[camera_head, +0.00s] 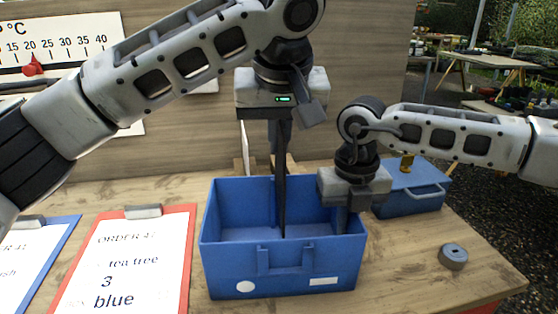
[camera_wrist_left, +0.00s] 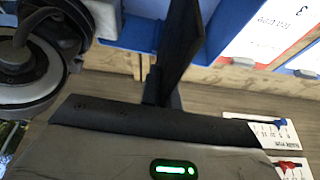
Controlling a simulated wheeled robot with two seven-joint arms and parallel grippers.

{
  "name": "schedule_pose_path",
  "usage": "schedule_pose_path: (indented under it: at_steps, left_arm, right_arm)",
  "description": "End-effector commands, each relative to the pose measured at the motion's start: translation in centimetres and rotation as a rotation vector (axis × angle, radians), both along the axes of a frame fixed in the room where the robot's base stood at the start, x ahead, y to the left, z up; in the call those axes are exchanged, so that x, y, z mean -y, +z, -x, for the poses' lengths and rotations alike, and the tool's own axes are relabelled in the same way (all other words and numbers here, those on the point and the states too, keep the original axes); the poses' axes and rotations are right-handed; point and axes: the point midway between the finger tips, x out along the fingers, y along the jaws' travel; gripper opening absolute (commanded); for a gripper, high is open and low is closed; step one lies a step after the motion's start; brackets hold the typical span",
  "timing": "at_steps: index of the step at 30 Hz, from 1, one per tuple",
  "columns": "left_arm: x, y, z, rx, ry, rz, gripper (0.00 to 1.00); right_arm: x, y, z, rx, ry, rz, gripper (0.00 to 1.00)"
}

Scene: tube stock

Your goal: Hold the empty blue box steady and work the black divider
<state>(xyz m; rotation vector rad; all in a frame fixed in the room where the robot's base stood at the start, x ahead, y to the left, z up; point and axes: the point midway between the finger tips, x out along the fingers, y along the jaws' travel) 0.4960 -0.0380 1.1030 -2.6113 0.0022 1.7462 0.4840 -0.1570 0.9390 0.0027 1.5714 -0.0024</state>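The blue box (camera_head: 228,262) stands on the wooden table, open at the top, with no stock visible inside. My left gripper (camera_head: 279,168) is above it, pointing down, shut on the black divider (camera_head: 281,208). The divider is upright, seen nearly edge-on, with its lower part inside the box near the middle. In the left wrist view the divider (camera_wrist_left: 186,40) is a dark plate running away from the fingers. My right gripper (camera_head: 347,215) is at the box's right wall, with a finger inside; it looks shut on that wall. Its outer finger is hidden.
A red clipboard (camera_head: 188,246) and a blue clipboard (camera_head: 66,226) lie left of the box. A grey round piece (camera_head: 453,256) lies near the right table edge. A wooden panel (camera_head: 190,130) rises behind.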

Motion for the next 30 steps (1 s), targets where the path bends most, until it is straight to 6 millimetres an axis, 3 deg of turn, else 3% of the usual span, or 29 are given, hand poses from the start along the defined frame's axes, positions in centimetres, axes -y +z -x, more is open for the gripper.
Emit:
schedule_pose_path:
  at_steps: [16, 27, 30]
  left_arm:
    - [0.1, 4.6, 0.0, 0.002, 0.000, 0.001, 0.00]
    - [0.0, 5.3, 0.0, 0.000, -0.001, 0.000, 0.00]
    - [0.0, 5.3, 0.0, 0.000, -0.001, 0.001, 0.00]
  right_arm:
    - [0.0, 0.0, 0.0, 0.001, 0.001, -0.001, 0.00]
    - [0.0, 0.1, 0.0, 0.001, 0.000, -0.001, 0.00]
    - [0.0, 0.1, 0.0, 0.001, 0.000, -0.001, 0.27]
